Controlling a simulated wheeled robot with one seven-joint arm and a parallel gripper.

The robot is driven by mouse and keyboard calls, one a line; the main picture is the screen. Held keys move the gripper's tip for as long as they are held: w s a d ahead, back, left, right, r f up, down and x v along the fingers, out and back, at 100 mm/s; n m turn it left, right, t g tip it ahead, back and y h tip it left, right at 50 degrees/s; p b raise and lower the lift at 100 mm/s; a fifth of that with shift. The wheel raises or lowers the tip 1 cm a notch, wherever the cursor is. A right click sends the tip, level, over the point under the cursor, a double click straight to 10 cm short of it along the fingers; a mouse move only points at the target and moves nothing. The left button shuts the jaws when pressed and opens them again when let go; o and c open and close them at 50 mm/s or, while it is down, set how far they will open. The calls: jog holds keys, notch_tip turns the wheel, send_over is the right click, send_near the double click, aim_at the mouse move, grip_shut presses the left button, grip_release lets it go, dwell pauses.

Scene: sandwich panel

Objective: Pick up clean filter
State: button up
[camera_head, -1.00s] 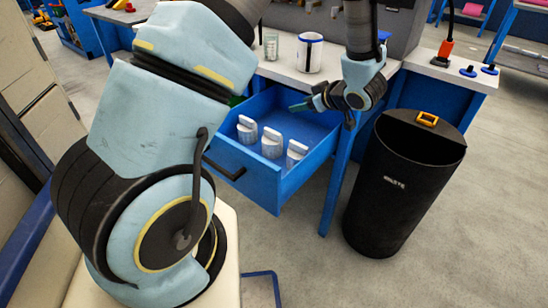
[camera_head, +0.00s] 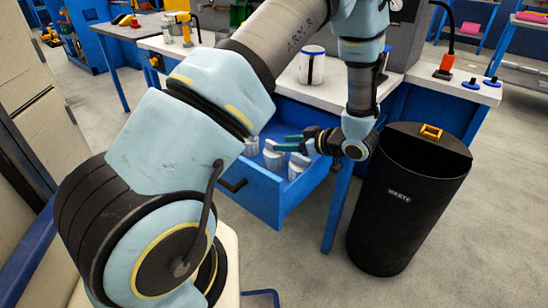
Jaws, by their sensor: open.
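Several pale filters stand in a row in the open blue drawer (camera_head: 266,196). The middle filter (camera_head: 272,160) and the right filter (camera_head: 297,167) show near my gripper; the left filter (camera_head: 251,147) is partly behind my arm. My gripper (camera_head: 284,143) is open and points left over the drawer. Its fingers are just above or beside the tops of the middle and right filters. I cannot tell whether they touch. The inside of the drawer behind my gripper is mostly hidden.
A black waste bin (camera_head: 408,205) stands right of the drawer. A white canister (camera_head: 311,66) stands on the bench top (camera_head: 338,92) above the drawer. The floor in front of the drawer is clear.

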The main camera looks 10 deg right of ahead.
aim_at(274, 154)
jog(key=x, duration=0.3)
jog(key=shift+a, duration=0.1)
grip_shut()
dwell(1.3)
